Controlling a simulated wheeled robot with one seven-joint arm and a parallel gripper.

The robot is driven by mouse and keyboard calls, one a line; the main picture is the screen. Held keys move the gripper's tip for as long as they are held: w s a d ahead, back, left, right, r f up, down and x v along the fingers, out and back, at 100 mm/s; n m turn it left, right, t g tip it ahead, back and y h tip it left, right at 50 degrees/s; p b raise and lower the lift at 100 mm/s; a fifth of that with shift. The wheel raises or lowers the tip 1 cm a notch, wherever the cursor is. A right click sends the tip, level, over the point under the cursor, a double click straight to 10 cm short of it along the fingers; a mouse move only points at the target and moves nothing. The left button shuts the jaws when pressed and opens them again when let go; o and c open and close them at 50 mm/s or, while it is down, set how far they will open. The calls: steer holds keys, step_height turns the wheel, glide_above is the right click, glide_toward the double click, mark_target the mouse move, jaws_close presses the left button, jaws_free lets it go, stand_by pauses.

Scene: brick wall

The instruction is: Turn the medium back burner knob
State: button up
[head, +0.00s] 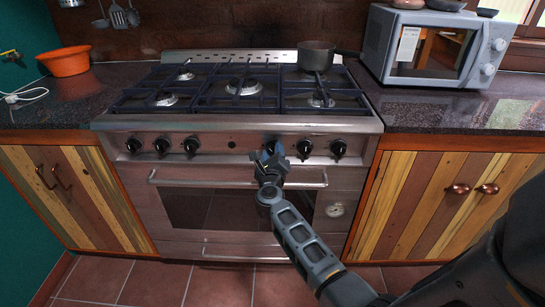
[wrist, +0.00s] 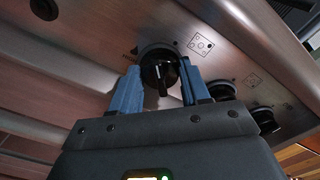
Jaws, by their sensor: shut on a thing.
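The stove front (head: 205,142) carries a row of black knobs. In the wrist view a black knob (wrist: 158,73) sits between the two blue fingers of my gripper (wrist: 160,85), which is shut on it. A small burner diagram (wrist: 201,44) is printed on the panel beside this knob. In the head view my gripper (head: 269,152) is at the panel right of centre, and it hides the held knob. To its right are two free knobs, one (head: 305,147) close by and one (head: 338,148) at the end. Several more, such as this knob (head: 192,146), are on the left.
An oven handle (head: 215,183) runs below the knobs, under my gripper. A pot (head: 316,57) stands on the back right of the hob (head: 245,92). A microwave (head: 433,48) is on the right counter and an orange bowl (head: 65,61) on the left.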

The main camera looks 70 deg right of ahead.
steer(key=m, duration=0.1)
steer(key=m+b, duration=0.1)
steer(key=m, duration=0.1)
steer(key=m+b, duration=0.1)
steer(key=shift+s+f, duration=0.1)
steer(key=shift+f, duration=0.15)
steer(key=shift+r+m+b, duration=0.1)
steer(key=shift+m+b, duration=0.75)
steer(key=shift+m, duration=1.05)
steer(key=o, duration=1)
steer(key=shift+r, duration=0.1)
steer(key=shift+a, duration=0.1)
steer(key=v, duration=0.7)
steer(key=shift+s+a, duration=0.15)
steer(key=shift+a, duration=0.1)
